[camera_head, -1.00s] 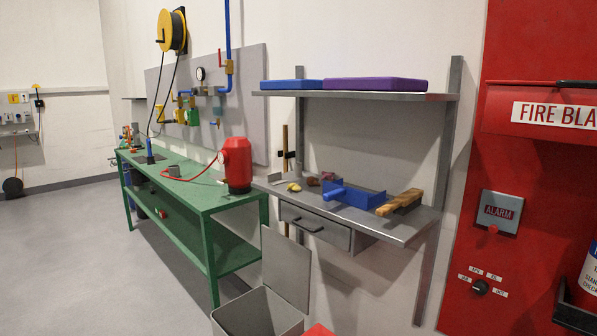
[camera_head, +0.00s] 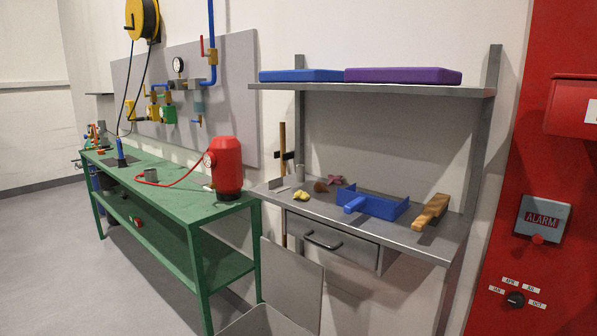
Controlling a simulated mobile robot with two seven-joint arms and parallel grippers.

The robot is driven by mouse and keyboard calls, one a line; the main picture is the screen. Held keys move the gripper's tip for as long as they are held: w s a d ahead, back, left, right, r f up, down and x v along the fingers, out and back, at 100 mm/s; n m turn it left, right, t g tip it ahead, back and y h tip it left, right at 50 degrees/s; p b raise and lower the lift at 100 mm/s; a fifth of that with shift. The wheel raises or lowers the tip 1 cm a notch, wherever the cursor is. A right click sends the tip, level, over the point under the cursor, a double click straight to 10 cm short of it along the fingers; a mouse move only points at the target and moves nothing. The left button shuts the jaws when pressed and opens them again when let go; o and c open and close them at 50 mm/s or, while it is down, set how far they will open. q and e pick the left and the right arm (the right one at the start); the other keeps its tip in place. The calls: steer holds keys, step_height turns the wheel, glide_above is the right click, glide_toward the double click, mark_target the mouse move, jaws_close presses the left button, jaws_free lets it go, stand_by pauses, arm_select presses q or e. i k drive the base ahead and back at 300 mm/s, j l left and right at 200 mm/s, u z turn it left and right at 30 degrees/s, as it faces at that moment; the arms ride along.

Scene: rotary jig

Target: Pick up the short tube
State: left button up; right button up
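I cannot tell for sure which thing is the short tube. A short grey cylinder (camera_head: 150,174) stands on the green bench, left of the red tank. A smaller grey upright cylinder (camera_head: 300,172) stands at the back left of the grey wall bench. Both are small in the view, and I cannot see whether they are hollow. Neither of my grippers shows in the head view.
The green bench (camera_head: 180,205) carries a red tank (camera_head: 226,166) with a red hose. The grey wall bench (camera_head: 395,240) holds a blue dustpan-like tray (camera_head: 375,206), a wooden-handled brush (camera_head: 431,210) and a yellow piece (camera_head: 302,196). An open-lidded bin (camera_head: 290,285) stands below. Floor at left is clear.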

mark_target(300, 169)
steer(key=i+j+z, duration=0.1)
steer(key=i+j, duration=0.15)
steer(key=i+j+z, duration=0.1)
steer(key=i+j, duration=0.15)
steer(key=j, duration=0.2)
steer(key=i+j+z, duration=0.1)
steer(key=j, duration=0.3)
steer(key=i+j+z, duration=0.1)
steer(key=i+j, duration=0.25)
steer(key=i+j+z, duration=0.1)
steer(key=j, duration=0.4)
steer(key=i+j+z, duration=0.1)
steer(key=i+j, duration=0.15)
steer(key=j, duration=0.2)
steer(key=i+j+z, duration=0.1)
steer(key=j, duration=0.35)
steer(key=i+j, duration=0.25)
steer(key=j, duration=0.2)
steer(key=z, duration=0.05)
